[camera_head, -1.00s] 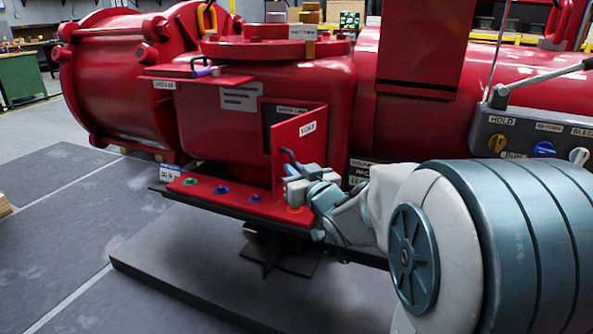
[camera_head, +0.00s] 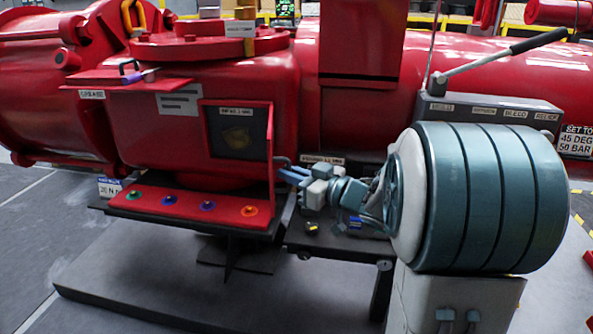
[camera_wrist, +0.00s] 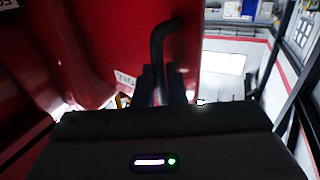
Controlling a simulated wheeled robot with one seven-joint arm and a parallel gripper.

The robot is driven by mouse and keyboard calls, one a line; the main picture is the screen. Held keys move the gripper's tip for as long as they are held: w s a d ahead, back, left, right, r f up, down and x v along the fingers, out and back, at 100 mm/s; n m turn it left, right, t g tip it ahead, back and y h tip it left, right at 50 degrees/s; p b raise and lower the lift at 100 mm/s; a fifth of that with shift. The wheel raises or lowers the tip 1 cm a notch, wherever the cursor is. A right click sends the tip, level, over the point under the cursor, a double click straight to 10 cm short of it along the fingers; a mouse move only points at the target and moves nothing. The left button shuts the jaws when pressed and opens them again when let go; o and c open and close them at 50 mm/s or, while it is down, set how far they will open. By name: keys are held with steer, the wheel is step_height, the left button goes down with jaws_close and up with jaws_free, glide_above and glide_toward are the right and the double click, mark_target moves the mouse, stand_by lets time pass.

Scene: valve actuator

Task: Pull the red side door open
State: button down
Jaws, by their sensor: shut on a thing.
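The red side door (camera_head: 270,140) stands open and is seen nearly edge-on, at the right side of a dark square opening (camera_head: 238,132) in the red valve housing. Its dark handle (camera_head: 282,159) sticks out to the right. My gripper (camera_head: 288,172) is shut on this handle. In the wrist view, the curved black handle (camera_wrist: 158,42) comes down between my dark fingers (camera_wrist: 162,88), in front of the red door panel (camera_wrist: 105,40) with its white label. The exact finger contact is dark and blurred there.
A red shelf with coloured round fittings (camera_head: 188,205) lies below the opening. A dark side table (camera_head: 335,240) with small items stands under my gripper. A grey control box with a lever (camera_head: 490,105) is behind my arm. Grey floor is free in front.

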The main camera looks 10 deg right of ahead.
steer(key=shift+w+d+r, duration=0.1)
steer(key=shift+w+d, duration=0.1)
steer(key=shift+d, duration=0.05)
steer(key=c, duration=1.8)
jaws_free()
steer(key=o, duration=0.3)
steer(key=shift+w+f, duration=0.25)
steer(key=shift+s+a, duration=0.1)
steer(key=p+v, duration=0.1)
steer(key=v, duration=1.3)
steer(key=shift+p, duration=0.4)
steer(key=shift+r, duration=0.1)
